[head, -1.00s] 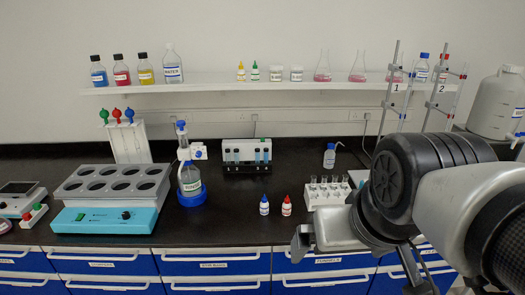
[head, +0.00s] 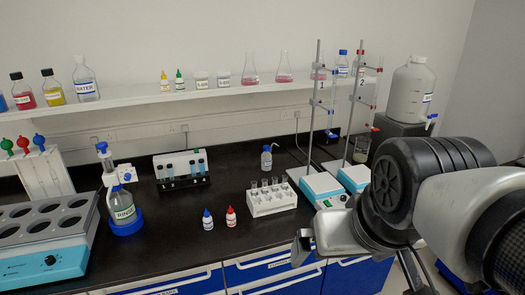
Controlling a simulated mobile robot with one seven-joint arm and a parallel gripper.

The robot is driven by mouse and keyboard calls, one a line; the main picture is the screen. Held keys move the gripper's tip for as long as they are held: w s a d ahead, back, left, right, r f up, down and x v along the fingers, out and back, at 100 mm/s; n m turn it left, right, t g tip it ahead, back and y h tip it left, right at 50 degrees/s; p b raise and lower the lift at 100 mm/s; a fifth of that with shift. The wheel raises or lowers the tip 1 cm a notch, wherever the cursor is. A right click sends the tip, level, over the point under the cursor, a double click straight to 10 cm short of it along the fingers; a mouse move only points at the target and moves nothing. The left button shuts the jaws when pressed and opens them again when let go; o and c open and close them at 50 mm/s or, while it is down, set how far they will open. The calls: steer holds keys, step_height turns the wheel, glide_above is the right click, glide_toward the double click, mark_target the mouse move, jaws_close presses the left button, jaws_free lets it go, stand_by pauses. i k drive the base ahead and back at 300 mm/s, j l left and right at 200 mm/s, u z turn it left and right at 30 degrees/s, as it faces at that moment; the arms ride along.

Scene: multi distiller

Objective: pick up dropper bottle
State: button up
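Two small white dropper bottles stand upright side by side near the front of the black bench: one with a blue cap (head: 208,220) and one with a red cap (head: 231,217). Two similar bottles stand on the wall shelf, one with a yellow cap (head: 165,82) and one with a green cap (head: 180,81). My gripper (head: 302,248) is over the bench's front edge, to the right of the two bench bottles and apart from them. Its fingers are small and seen from the side, so their opening is unclear.
A white rack (head: 272,203) with glass tubes stands just right of the bottles. The bench around the bottles is clear.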

mark_target(231, 218)
steer(key=u, duration=0.55)
steer(key=i+z, duration=0.25)
steer(key=i, duration=0.2)
steer(key=i+j+z, duration=0.3)
steer(key=i, duration=0.15)
